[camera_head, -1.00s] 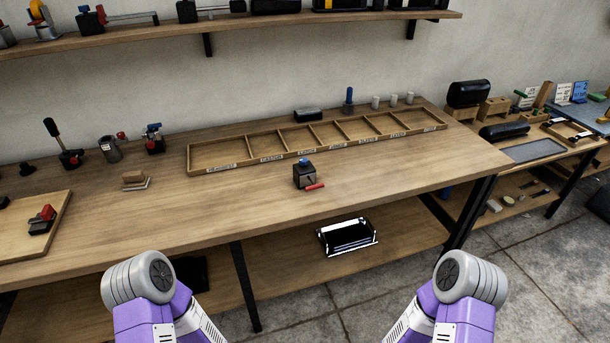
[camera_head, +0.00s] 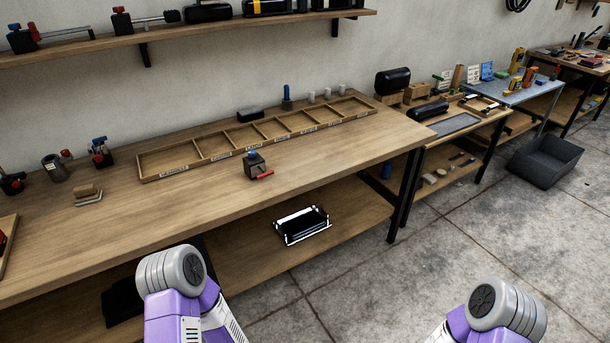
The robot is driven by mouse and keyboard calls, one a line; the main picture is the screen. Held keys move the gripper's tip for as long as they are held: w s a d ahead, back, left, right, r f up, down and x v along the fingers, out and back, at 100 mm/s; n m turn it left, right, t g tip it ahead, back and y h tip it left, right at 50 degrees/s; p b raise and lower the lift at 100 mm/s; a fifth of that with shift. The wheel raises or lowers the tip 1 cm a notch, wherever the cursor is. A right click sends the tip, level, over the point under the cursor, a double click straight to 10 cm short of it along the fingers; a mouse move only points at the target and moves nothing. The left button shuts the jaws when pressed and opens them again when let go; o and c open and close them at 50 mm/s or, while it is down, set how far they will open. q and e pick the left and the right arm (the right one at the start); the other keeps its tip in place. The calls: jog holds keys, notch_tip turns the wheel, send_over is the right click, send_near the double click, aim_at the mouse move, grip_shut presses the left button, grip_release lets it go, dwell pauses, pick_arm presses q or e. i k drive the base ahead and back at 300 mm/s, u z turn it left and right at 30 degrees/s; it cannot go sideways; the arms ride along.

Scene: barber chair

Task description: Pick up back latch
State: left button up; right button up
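No part in view is clearly marked as the back latch. A small dark block with a blue knob and a red lever (camera_head: 257,166) stands on the workbench (camera_head: 215,212) in front of the divided wooden tray. Other small dark devices with red and blue parts stand at the left of the bench, one of them (camera_head: 100,152) beside a grey cup. Only purple and grey links of my two arms show at the bottom edge. Both of my grippers are out of view.
The divided wooden tray (camera_head: 205,162) with labels lies along the back of the bench. A black-and-white tray (camera_head: 302,226) is on the lower shelf. Further benches stand to the right, with a dark grey bin (camera_head: 546,161) on the floor. Open concrete floor (camera_head: 440,240) lies at the right.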

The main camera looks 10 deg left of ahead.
aim_at(250, 165)
jog(key=z, duration=0.9)
jog(key=i, duration=0.4)
jog(key=u, duration=0.7)
jog(key=i, duration=1)
jog(key=u, duration=0.95)
